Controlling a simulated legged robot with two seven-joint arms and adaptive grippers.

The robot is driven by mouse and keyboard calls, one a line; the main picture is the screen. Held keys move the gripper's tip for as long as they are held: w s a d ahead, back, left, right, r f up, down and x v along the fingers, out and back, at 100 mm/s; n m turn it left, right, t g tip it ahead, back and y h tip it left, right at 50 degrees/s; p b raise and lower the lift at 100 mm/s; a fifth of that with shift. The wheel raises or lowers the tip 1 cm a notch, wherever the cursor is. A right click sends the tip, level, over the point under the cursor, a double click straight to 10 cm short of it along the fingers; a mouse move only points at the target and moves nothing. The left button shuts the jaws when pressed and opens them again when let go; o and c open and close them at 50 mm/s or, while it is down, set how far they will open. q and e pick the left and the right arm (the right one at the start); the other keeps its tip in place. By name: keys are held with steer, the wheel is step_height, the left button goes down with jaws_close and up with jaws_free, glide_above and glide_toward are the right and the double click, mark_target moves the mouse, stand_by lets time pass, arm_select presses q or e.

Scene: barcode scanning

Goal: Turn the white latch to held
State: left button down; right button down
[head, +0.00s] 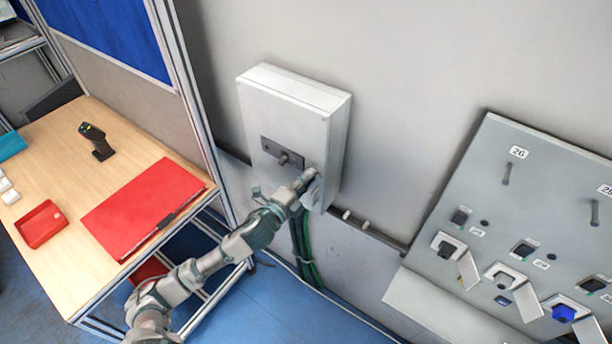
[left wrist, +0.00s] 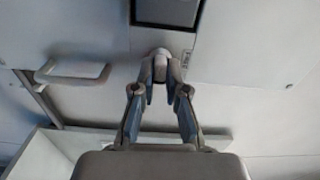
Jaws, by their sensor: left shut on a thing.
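A pale rounded latch (left wrist: 160,63) sits between the fingertips of my left gripper (left wrist: 160,88) in the left wrist view. The two fingers are closed in on its sides. In the head view my left gripper (head: 306,184) is at the lower right part of the white wall box (head: 285,108). The gripper and wrist hide most of the latch there, so its turned position cannot be read. My right gripper is in neither view.
A dark plate with a small lever (head: 284,158) is on the box front, left of my gripper. Green cables (head: 303,250) hang below the box. A grey panel with switches (head: 510,200) stands at right. A table (head: 60,160) with a red folder (head: 140,208) and scanner (head: 97,142) is at left.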

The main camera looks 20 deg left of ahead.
arm_select(q)
steer(key=shift+m, duration=0.5)
steer(key=c, duration=1.2)
jaws_free()
steer(key=shift+w+f, duration=0.1)
steer(key=shift+w, duration=0.2)
steer(key=v, duration=1.2)
